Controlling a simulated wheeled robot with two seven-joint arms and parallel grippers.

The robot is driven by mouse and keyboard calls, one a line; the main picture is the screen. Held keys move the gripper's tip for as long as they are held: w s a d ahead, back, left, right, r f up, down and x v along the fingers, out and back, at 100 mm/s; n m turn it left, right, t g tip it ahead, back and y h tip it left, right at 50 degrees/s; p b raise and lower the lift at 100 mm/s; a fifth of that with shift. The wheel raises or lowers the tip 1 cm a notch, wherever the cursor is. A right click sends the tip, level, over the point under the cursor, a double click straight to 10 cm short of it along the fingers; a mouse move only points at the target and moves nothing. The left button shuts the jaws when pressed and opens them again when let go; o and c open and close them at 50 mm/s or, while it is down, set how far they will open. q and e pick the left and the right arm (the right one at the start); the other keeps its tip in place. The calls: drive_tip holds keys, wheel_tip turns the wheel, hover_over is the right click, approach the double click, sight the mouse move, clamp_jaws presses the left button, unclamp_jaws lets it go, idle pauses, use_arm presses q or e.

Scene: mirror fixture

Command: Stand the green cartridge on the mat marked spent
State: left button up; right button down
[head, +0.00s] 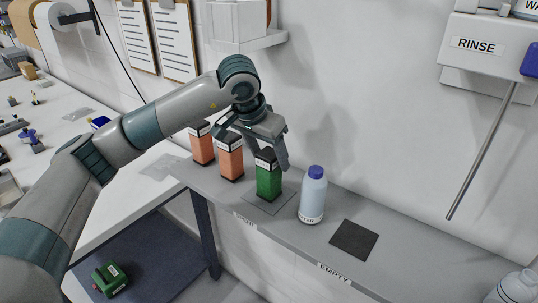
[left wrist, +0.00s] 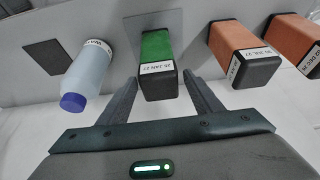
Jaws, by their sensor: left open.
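The green cartridge (head: 268,178) stands upright on a thin grey mat (head: 284,203) on the shelf, above a label that looks like SPENT but is hard to read. My left gripper (head: 258,147) is open at the cartridge's top. In the left wrist view its two fingers (left wrist: 161,78) lie on either side of the cartridge's dark cap, with visible gaps; the green body (left wrist: 157,47) shows beyond. A darker mat (head: 354,240) lies bare farther right, above a label reading EMPTY (head: 333,273). My right gripper is not in view.
A pale bottle with a blue cap (head: 313,197) stands just right of the green cartridge. Two orange cartridges (head: 230,159) (head: 202,146) stand to its left. A RINSE unit (head: 490,47) with a slanting rod hangs at right. A green object (head: 110,278) lies low at left.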

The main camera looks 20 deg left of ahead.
use_arm(q)
drive_tip(key=shift+r, duration=0.25)
drive_tip(key=b+v, duration=0.4)
drive_tip(key=v, duration=0.7)
drive_tip(key=shift+r, duration=0.3)
drive_tip(key=shift+s, duration=0.1)
drive_tip(key=shift+a, duration=0.1)
idle(0.7)
